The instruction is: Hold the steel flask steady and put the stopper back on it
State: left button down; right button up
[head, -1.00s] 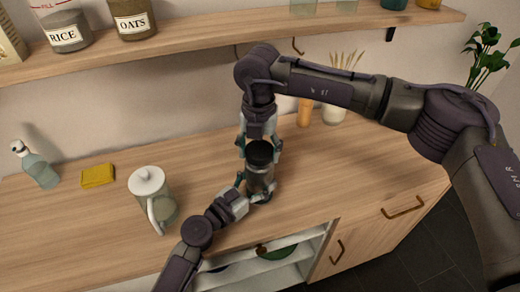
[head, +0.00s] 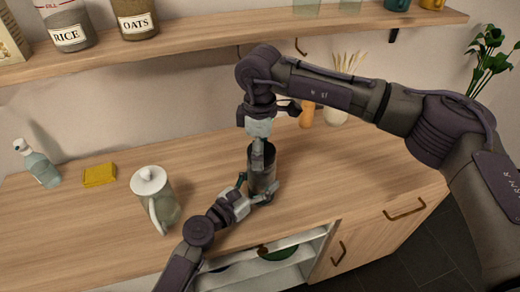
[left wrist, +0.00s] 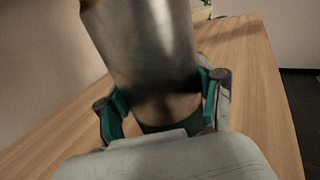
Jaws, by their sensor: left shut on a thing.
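The steel flask (head: 264,180) stands upright near the counter's front edge. My left gripper (head: 257,190) is shut around its lower body; in the left wrist view the shiny flask (left wrist: 140,40) sits between the two fingers (left wrist: 160,105). My right gripper (head: 258,158) points down at the flask's top from above, with a finger in front of the upper part. Its fingers line up edge-on, so I cannot tell whether it is open or shut. The dark top of the flask (head: 270,149) shows beside that finger; I cannot tell stopper from rim there.
A lidded white jug (head: 152,190) stands left of the flask. An orange bottle (head: 307,115) and a vase of sticks (head: 336,115) stand behind. The counter right of the flask is clear.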

jog(key=o, duration=1.1)
jog(key=shift+r, duration=0.15)
jog(key=shift+r, duration=2.15)
jog(key=shift+c, duration=0.4)
